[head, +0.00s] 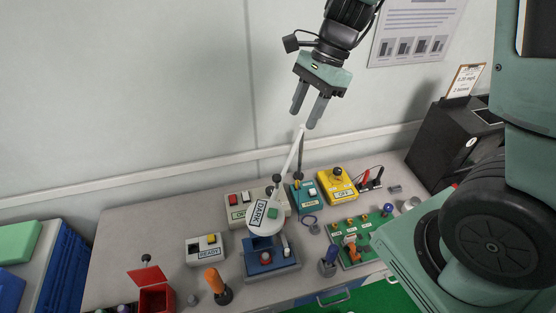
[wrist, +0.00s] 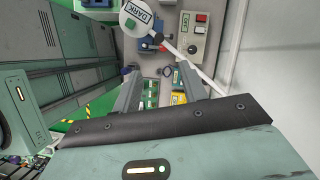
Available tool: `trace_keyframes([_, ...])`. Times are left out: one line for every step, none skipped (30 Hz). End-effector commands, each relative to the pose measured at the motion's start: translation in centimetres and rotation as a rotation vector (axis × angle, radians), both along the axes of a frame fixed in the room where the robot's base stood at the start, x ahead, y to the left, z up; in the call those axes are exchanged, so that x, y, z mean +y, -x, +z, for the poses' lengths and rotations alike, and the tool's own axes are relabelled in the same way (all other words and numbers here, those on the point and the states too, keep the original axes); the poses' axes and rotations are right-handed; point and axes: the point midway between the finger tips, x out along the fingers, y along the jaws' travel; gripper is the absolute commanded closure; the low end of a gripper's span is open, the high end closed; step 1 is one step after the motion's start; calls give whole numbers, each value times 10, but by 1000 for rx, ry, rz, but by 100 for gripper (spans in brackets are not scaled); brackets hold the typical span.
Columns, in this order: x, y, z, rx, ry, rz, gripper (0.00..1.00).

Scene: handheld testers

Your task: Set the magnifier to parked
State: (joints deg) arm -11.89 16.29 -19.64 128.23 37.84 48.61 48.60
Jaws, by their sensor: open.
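The magnifier is most likely the white jointed arm with a round white head (head: 258,226). The head carries a DARK label and a green button, and hangs over a blue base (head: 272,264) on the bench. Its thin white arm rises from the head toward the wall, its top end close below my gripper in the picture. In the wrist view, the head (wrist: 136,30) is at the top and the arm runs down to the right. My gripper (head: 306,112) is open and empty, pointing down above the bench; its fingers also show in the wrist view (wrist: 160,90).
Around it on the bench (head: 135,235) are a beige button box (head: 237,213), a white tester (head: 207,252), a yellow box (head: 337,186), a green board (head: 362,240) and an orange-handled tool (head: 216,285). A black box (head: 455,135) stands at the right.

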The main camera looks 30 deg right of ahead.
Motion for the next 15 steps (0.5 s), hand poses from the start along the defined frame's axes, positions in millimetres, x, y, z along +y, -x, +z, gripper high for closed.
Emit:
trace_keyframes([3,2,-8,5,0,2,57])
trace_keyframes([5,2,-13,7,2,2,57])
trace_keyframes([8,3,-20,7,3,2,57])
trace_keyframes([11,3,-26,6,2,4,57])
trace_keyframes([13,3,-32,6,2,3,57])
trace_keyframes([16,4,-40,7,2,3,57])
trace_keyframes([18,4,-46,8,3,3,57])
trace_keyframes([21,4,-51,7,2,3,57])
trace_keyframes([24,4,-59,6,2,5,57])
trace_keyframes([27,5,-65,6,2,5,57])
trace_keyframes([29,5,-71,7,3,4,57])
trace_keyframes([32,5,-79,6,2,5,57])
trace_keyframes([35,5,-85,5,3,5,57])
trace_keyframes([37,6,-91,5,2,5,57])
trace_keyframes([40,7,-99,6,4,5,57])
